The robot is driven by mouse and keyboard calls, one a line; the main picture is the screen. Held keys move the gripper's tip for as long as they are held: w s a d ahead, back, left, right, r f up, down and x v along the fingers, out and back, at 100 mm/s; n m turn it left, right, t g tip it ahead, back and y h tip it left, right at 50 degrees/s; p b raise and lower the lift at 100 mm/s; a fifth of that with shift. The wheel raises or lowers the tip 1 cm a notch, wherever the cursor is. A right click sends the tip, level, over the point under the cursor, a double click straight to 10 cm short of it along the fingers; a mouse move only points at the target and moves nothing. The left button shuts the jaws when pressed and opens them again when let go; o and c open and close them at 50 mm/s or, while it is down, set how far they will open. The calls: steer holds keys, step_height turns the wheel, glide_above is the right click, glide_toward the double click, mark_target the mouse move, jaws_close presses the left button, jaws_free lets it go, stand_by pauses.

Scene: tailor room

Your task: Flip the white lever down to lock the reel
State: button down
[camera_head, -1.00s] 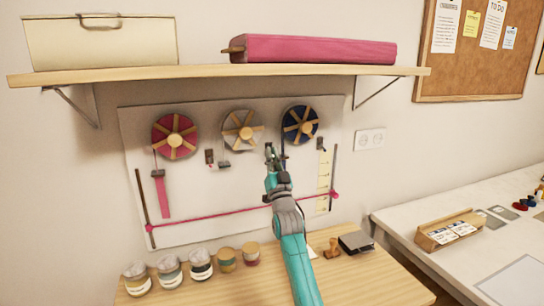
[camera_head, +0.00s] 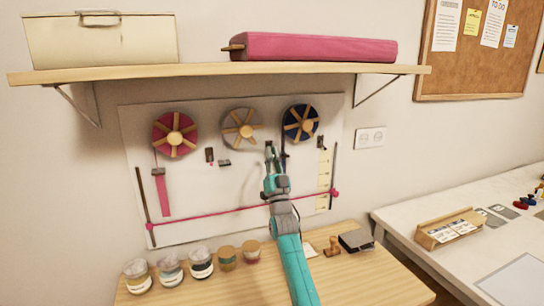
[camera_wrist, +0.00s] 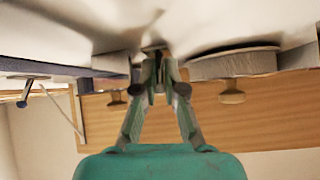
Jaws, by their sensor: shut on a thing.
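A pegboard-like white panel (camera_head: 190,211) on the wall carries a red reel (camera_head: 175,134), a white-grey reel (camera_head: 241,129) and a blue reel (camera_head: 300,124). My gripper (camera_head: 271,149) is at the panel, to the lower right of the white reel. In the wrist view, the fingertips (camera_wrist: 158,72) are close together around a small part, apparently the white lever, mostly hidden by the fingers. The white reel (camera_wrist: 235,65) is close to the right there. Whether the lever points up or down cannot be told.
A wooden shelf (camera_head: 220,72) with a cream box (camera_head: 100,40) and a pink roll (camera_head: 318,48) is above. Several jars (camera_head: 201,264), a stamp (camera_head: 333,247) and a dark box (camera_head: 356,241) stand on the table below. A red thread (camera_head: 220,210) crosses the panel's lower part.

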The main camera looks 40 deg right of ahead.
steer(key=c, duration=1.3)
jaws_free()
steer(key=shift+f, duration=0.1)
steer(key=shift+s+f, duration=0.25)
steer(key=shift+a+v, duration=0.2)
steer(key=shift+v, duration=3.45)
